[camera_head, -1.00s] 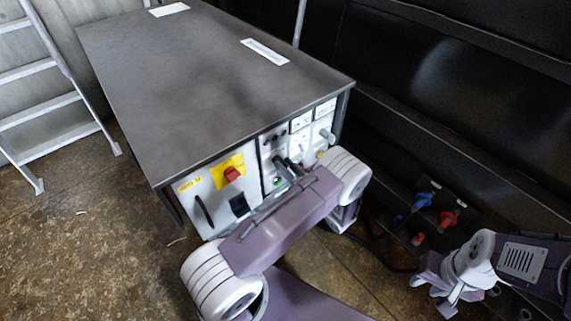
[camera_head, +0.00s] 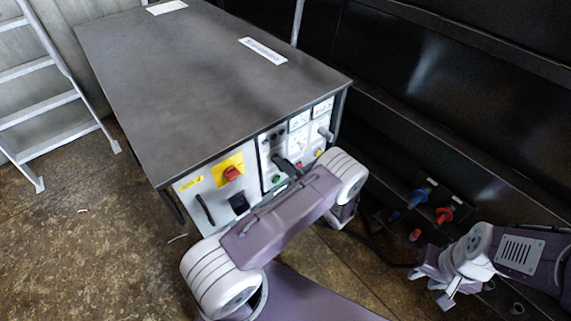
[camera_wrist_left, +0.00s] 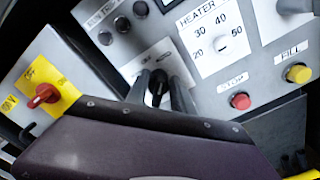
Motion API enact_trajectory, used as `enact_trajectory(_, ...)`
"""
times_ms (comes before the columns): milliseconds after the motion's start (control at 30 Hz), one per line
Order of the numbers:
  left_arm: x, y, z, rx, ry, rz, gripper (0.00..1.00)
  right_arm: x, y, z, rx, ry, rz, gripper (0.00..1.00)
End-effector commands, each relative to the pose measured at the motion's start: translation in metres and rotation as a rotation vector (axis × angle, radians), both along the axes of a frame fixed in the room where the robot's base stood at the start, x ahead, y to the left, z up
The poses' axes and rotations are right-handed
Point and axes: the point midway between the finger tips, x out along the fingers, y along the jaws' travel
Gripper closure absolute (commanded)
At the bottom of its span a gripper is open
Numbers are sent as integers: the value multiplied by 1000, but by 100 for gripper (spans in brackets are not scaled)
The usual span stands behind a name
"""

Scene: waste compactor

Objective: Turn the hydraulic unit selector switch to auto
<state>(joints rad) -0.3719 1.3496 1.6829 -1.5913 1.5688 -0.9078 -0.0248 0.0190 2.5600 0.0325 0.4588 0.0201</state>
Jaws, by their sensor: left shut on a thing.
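The hydraulic unit's control panel (camera_head: 215,187) is on the front of the dark metal cabinet. In the left wrist view, the black selector switch (camera_wrist_left: 158,84) sits on a pale label plate. My left gripper (camera_wrist_left: 160,92) has one dark finger on each side of this switch and is shut on it. The label's markings are too small to read. In the head view my left arm hides much of the panel's lower right. My right gripper (camera_head: 440,286) is low at the right, away from the panel; its jaw opening is unclear.
A red rotary switch on yellow (camera_wrist_left: 43,94) lies left of the selector. A heater dial (camera_wrist_left: 221,43), a red stop button (camera_wrist_left: 240,101) and a yellow button (camera_wrist_left: 298,73) lie to its right. Blue and red connectors (camera_head: 444,214) are near my right arm. A ladder (camera_head: 50,95) stands at left.

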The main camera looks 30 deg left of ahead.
Motion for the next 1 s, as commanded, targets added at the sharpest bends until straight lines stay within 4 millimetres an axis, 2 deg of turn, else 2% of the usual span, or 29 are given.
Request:
enact_trajectory(333, 0, 0, -1, 0, 5, -1, 100, 0, 0, 0, 0, 0, 0, 66)
enact_trajectory(367, 0, 0, -1, 0, 5, -1, 66, 0, 0, 0, 0, 0, 0, 66)
enact_trajectory(667, -1, -4, 0, 0, 3, -2, 66, 0, 0, 1, 0, 0, 0, 66)
enact_trajectory(1000, -27, -68, 0, 0, 2, -5, 66, 0, 0, 6, 0, 0, 0, 66)
